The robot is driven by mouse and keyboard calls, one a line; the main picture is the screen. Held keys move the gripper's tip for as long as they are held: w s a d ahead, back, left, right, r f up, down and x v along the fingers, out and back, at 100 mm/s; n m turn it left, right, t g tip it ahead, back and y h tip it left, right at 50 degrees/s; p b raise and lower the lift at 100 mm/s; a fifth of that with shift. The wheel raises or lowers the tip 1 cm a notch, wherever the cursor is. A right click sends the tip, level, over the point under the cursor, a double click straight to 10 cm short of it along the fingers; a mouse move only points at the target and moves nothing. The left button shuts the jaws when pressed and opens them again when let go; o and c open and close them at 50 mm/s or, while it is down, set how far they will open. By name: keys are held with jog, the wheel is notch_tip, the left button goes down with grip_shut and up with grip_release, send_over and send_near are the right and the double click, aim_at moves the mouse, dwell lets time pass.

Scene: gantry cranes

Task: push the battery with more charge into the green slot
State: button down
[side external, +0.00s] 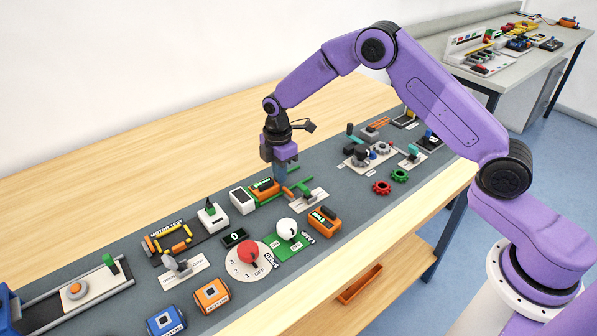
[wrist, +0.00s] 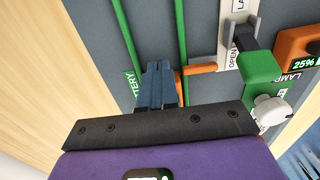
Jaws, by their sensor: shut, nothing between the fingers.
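An orange battery (side external: 264,186) with a dark display lies by the green slot's rails, against a white box; its charge cannot be read. A second orange battery (side external: 325,221) lies outside the slot, nearer the front; in the wrist view its display (wrist: 304,62) reads 25%. The green slot shows as two green rails (wrist: 181,35) in the wrist view, also seen in the side view (side external: 302,183). My gripper (side external: 281,177) is shut and empty, pointing down beside the first battery.
A white box (side external: 243,200) stands at the slot's left end. A lever with a green handle (wrist: 260,67) and an orange bar (wrist: 200,68) sit beside the rail. A white knob (side external: 287,228) and a red knob (side external: 248,252) stand in front. Bare mat lies between the rails.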

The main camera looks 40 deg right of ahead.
jog(key=shift+d, duration=0.6)
notch_tip(320, 180, up, 7)
dwell(0.5)
jog(key=s+a+r+m, duration=0.1)
jog(key=s+r, duration=0.3)
jog(key=s, duration=0.5)
jog(key=s+a+r+m, duration=0.15)
jog(key=s+r, duration=0.35)
jog(key=s, duration=0.5)
jog(key=s+d+m, duration=0.1)
jog(key=s+d, duration=0.3)
jog(key=s, duration=0.6)
jog(key=s+d+m, duration=0.2)
jog(key=s+d, duration=0.3)
jog(key=s, duration=0.6)
jog(key=shift+d+r, duration=0.2)
jog(key=shift+d, duration=0.05)
